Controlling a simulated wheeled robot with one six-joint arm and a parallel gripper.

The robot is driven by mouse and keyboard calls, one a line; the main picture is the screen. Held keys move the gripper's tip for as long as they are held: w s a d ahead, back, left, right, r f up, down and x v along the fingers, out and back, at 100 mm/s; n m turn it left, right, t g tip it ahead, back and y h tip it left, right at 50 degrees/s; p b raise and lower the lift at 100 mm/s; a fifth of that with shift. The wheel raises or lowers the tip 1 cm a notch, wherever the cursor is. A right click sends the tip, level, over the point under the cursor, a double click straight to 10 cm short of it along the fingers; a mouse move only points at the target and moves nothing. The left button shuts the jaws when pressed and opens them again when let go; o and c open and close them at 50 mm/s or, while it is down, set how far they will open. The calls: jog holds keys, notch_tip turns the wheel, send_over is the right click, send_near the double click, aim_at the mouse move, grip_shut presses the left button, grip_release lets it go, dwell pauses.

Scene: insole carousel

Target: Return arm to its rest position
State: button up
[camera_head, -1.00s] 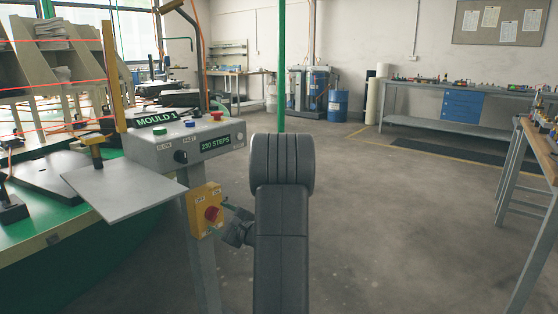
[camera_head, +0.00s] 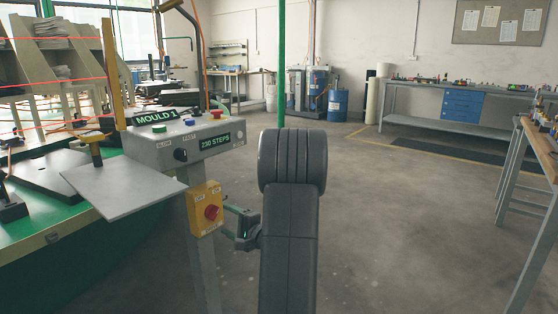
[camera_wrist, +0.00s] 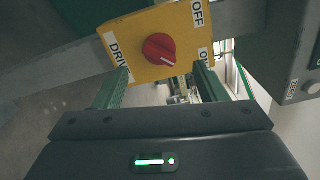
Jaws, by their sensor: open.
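My arm stands upright in the middle of the head view. My gripper (camera_head: 234,221) shows to the left of it, just right of the yellow switch box (camera_head: 205,209), and is partly hidden by my arm. In the wrist view my gripper (camera_wrist: 158,88) is open and empty, its two green fingers apart. The yellow box (camera_wrist: 180,32) with a red rotary knob (camera_wrist: 159,49) lies ahead of the fingers. The knob is beyond the fingertips and I see no contact. The box carries labels, including "DRIVE" and "OFF".
A grey control panel (camera_head: 180,145) reading "MOULD 1" and "230 STEPS" stands above the box on a post. The floor (camera_head: 400,220) to the right is clear up to the benches.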

jog(key=p+v, duration=0.1)
jog(key=v, duration=0.8)
